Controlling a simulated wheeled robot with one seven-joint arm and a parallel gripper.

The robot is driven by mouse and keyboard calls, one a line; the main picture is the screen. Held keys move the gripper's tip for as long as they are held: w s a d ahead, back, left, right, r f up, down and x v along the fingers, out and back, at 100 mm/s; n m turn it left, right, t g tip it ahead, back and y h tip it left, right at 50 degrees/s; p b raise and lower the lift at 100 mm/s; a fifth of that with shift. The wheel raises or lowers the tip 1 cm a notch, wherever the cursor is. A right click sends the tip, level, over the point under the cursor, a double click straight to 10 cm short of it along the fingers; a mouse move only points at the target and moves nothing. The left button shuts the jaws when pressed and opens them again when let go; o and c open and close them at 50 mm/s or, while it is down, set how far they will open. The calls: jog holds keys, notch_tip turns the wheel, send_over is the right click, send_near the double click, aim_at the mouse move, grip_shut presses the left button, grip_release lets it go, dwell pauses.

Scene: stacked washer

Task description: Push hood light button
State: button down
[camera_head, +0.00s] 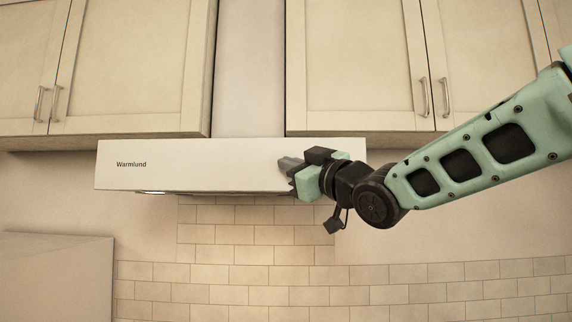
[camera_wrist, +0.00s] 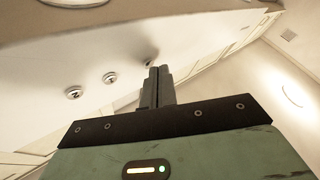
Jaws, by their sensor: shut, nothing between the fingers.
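The white range hood (camera_head: 200,165), marked "Warmlund", hangs between the upper cabinets in the head view. My gripper (camera_head: 284,163) is at the right part of its front face, fingers pointing left. In the wrist view my gripper (camera_wrist: 157,73) is shut and empty, its two narrow fingers together. Two small round buttons, one (camera_wrist: 73,92) and another (camera_wrist: 110,78), show on a pale surface left of the fingers. A dark shadow lies by the fingertips; I cannot tell whether they touch the surface. No buttons can be made out in the head view.
Left upper cabinets (camera_head: 130,65) and right upper cabinets (camera_head: 355,65) flank the hood closely. Tiled wall (camera_head: 230,270) is below, with open room in front. A large pale block (camera_head: 55,275) stands at lower left.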

jog(key=shift+w, duration=0.15)
dwell(0.3)
jog(key=shift+s+f+b, duration=0.1)
jog(key=shift+s+b, duration=0.25)
jog(key=shift+b, duration=0.15)
jog(key=shift+s, duration=0.3)
jog(key=s+b, duration=0.5)
jog(key=s, duration=0.1)
jog(key=shift+b, duration=0.4)
jog(key=shift+a, duration=0.1)
